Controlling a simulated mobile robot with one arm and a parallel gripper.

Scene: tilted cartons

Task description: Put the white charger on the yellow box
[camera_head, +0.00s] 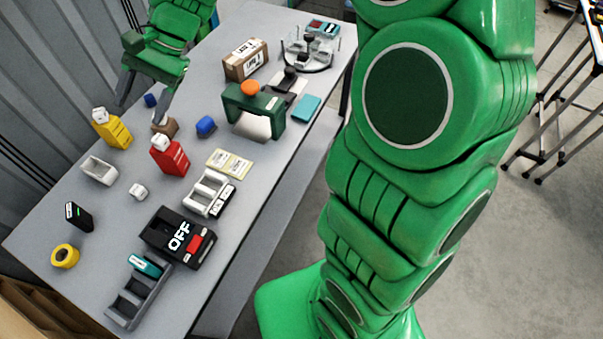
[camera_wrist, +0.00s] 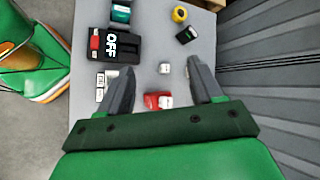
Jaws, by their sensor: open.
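A small white charger-like block (camera_head: 139,190) lies on the grey table; it also shows between the fingers in the wrist view (camera_wrist: 164,68). The yellow box (camera_head: 113,132) stands tilted near the table's left edge, with a similar white piece (camera_head: 99,115) on top. A red box (camera_head: 171,159), also tilted, carries another white piece (camera_head: 160,142); the red box shows low between my fingers in the wrist view (camera_wrist: 151,100). My gripper (camera_head: 140,112) is open and empty, above the table. The yellow box cannot be seen in the wrist view.
A white open holder (camera_head: 98,170), black device (camera_head: 78,215) and yellow roll (camera_head: 65,256) lie left. A blue block (camera_head: 206,126) and brown block (camera_head: 166,127) are beside the red box. The black OFF switch box (camera_head: 178,236) and grey tray (camera_head: 124,306) are nearer. A wall borders the left.

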